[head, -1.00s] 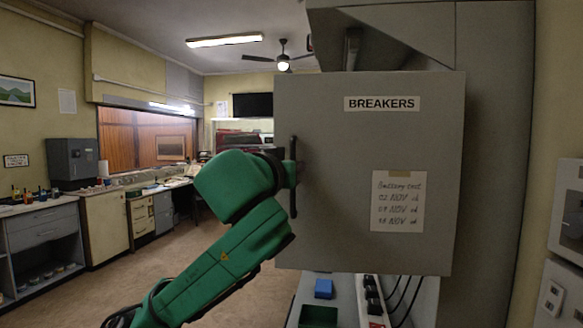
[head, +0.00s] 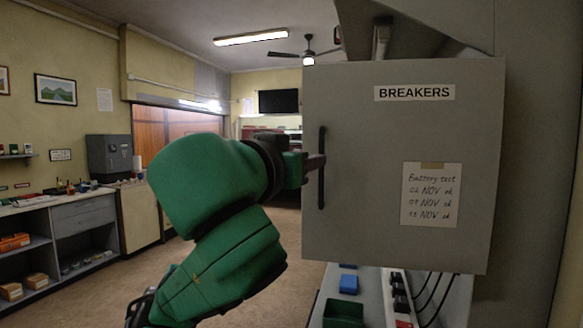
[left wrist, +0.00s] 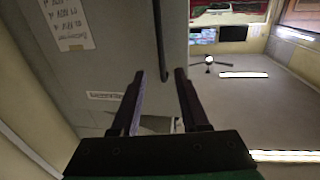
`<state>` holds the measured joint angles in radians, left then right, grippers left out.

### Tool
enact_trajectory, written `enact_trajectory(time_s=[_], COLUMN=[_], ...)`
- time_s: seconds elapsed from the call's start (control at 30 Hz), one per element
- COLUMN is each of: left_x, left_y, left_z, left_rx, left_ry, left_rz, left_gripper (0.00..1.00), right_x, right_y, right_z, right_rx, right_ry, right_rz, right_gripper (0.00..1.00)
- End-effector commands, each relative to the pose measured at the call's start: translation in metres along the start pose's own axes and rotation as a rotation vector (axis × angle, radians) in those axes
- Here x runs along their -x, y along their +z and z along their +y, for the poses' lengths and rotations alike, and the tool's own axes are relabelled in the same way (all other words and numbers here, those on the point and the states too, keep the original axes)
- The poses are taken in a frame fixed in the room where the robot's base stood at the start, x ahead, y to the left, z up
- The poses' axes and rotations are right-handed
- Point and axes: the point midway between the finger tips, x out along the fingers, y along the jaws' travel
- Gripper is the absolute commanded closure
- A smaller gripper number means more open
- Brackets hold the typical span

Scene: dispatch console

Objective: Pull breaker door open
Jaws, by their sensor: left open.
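The grey breaker door (head: 350,110), labelled BREAKERS, carries a dark vertical bar handle (head: 322,190) near its left edge. I cannot tell whether the door is shut or slightly ajar. My left gripper (head: 316,166) reaches the handle from the left, at about its mid-height. In the left wrist view my left gripper (left wrist: 160,73) has its fingers apart, and the handle (left wrist: 161,40) shows between and beyond the fingertips. I cannot tell whether either finger touches it. The door (left wrist: 115,60) fills the left of that view. My right gripper is not in view.
A console with a green tray (head: 343,312), a blue block (head: 348,284) and cables lies below the door. A grey cabinet side (head: 535,120) stands to the right. Open floor (head: 285,230) lies left of the door, with counters along the far left wall.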

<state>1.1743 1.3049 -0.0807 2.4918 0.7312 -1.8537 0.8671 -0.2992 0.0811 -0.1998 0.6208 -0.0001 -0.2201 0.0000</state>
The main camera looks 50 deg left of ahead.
Motion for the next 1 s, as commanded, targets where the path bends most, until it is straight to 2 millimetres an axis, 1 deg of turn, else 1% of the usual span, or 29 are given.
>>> enact_trajectory(time_s=[0.03, 0.13, 0.4, 0.57, 1.0], left_x=[0.007, 0.022, 0.045, 0.050, 0.050], left_y=[0.001, 0.002, 0.001, 0.001, 0.001], left_z=[0.000, -0.001, 0.000, 0.000, 0.000], left_rx=[0.004, 0.002, 0.001, 0.000, 0.000], left_ry=[0.002, 0.000, 0.001, -0.001, -0.001], left_rz=[0.005, 0.007, 0.002, -0.001, -0.002], left_gripper=[0.55, 0.55, 0.55, 0.55, 0.55], right_x=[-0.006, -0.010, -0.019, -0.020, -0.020], right_y=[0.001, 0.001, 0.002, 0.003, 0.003], right_z=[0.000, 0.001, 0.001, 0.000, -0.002], right_rx=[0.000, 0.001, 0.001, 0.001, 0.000], right_ry=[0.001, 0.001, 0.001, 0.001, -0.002], right_rz=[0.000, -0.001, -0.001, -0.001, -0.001], right_gripper=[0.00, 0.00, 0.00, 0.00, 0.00])
